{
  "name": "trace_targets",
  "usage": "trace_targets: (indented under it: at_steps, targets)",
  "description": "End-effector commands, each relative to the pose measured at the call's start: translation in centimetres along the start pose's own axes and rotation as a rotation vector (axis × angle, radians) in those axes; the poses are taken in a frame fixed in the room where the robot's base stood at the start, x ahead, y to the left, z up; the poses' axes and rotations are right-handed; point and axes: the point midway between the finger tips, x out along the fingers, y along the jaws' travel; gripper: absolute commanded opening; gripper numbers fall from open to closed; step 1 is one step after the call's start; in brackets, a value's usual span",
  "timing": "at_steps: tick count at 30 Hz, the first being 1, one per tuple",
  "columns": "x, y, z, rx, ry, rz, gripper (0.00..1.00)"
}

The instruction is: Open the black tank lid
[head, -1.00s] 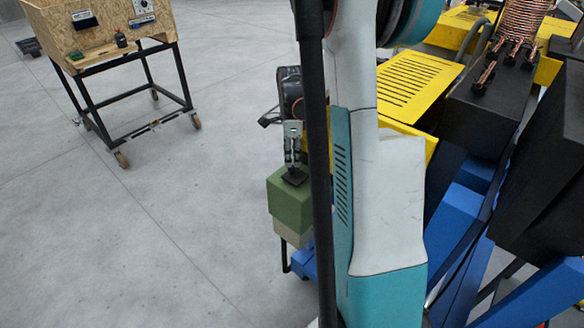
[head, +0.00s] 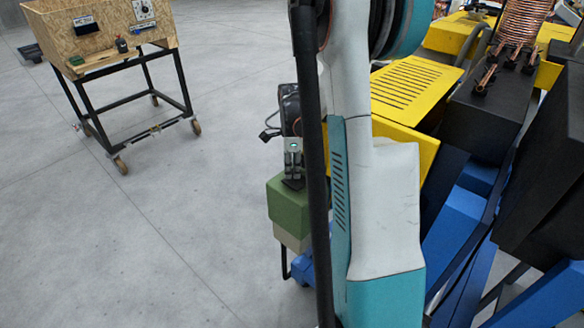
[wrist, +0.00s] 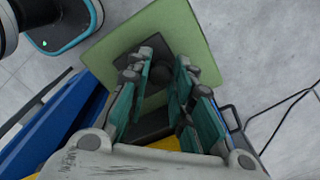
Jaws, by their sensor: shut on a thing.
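The green tank (head: 289,208) stands low beside the yellow and blue machine in the head view, left of my arm. Its green top (wrist: 105,52) fills the upper middle of the wrist view. The black lid (head: 293,183) is on this top, and its dark surface (wrist: 152,122) shows between and beneath my fingers in the wrist view. My gripper (head: 293,174) points down at the lid, its teal fingers (wrist: 164,65) on either side of a dark raised part of it. It is shut on the lid. The fingers hide much of the lid, and I cannot tell whether it is lifted.
The yellow vented cover (head: 412,92) and blue frame parts (head: 455,222) crowd the right. A wooden box on a black wheeled stand (head: 115,115) is at the back left. A thin cable (wrist: 285,108) runs right of the tank.

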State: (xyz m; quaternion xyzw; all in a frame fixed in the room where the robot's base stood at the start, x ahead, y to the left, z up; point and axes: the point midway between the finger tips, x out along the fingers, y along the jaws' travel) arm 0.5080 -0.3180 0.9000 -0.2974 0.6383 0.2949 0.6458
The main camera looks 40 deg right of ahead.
Motion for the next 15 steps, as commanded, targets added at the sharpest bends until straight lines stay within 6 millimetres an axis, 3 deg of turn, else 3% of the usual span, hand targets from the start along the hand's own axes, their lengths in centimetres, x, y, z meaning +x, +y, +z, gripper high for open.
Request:
trace_targets:
  at_steps: [15]
  targets:
    - [-1.11, 0.99, -0.97, 0.001, -0.175, -0.176, 0.00]
